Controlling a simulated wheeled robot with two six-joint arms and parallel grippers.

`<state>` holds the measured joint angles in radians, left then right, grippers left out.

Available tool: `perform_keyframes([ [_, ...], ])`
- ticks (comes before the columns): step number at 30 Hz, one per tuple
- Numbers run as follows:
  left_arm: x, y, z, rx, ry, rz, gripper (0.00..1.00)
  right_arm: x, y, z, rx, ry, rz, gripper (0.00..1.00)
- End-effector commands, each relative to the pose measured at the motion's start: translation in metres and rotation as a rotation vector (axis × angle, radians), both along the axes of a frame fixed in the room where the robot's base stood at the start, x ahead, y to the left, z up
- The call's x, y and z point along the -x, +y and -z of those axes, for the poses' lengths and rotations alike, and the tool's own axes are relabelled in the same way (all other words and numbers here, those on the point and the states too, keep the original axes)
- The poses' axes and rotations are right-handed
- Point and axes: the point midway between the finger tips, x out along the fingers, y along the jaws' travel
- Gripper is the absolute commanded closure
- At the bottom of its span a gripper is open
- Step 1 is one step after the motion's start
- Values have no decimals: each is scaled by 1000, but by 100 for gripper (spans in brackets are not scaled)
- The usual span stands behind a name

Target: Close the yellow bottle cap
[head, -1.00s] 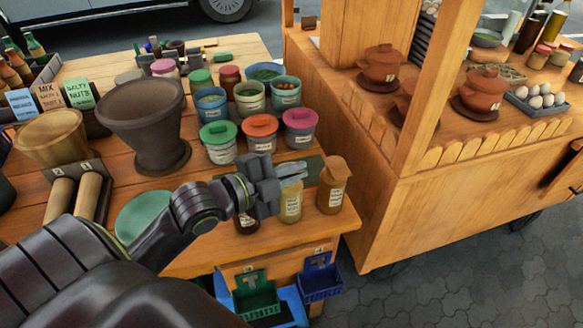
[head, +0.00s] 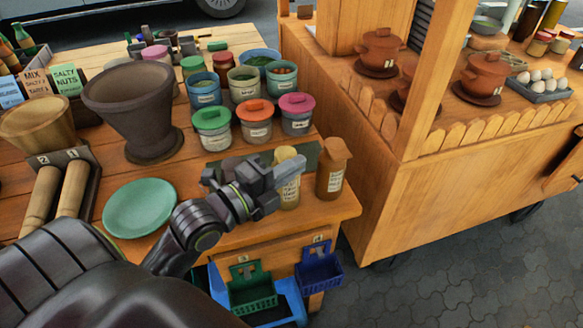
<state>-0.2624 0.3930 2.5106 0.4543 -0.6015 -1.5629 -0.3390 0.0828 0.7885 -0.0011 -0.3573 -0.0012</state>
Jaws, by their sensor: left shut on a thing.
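The yellow bottle (head: 289,197) stands upright near the table's front right corner, with a label on its pale yellow body. Its yellow cap (head: 287,154) shows just above the fingers of my left gripper (head: 289,170). The gripper is shut on the upper part of the bottle. The fingers hide the neck, so I cannot tell whether the cap is fully seated. My right gripper is not in view.
A brown bottle (head: 332,167) stands close on the right. Lidded tubs (head: 255,121) stand behind. A green plate (head: 140,207) and dark mortar (head: 143,110) are left. Blue and green bins (head: 252,289) hang below the table edge.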

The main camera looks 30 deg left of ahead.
Motion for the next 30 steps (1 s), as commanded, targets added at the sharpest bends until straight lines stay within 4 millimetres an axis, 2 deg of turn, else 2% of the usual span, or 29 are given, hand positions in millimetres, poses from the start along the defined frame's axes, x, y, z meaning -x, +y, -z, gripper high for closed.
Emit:
perform_keyframes([
  [10, 0, 0, 1, -3, 2, -1, 100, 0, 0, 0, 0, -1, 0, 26],
  [11, 0, 0, 1, -3, 2, -1, 90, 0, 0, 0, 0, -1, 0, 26],
  [15, 0, 0, 1, -3, 2, -1, 72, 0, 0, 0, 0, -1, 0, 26],
  [30, 2, 1, 0, -3, 1, 0, 72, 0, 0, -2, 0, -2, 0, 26],
])
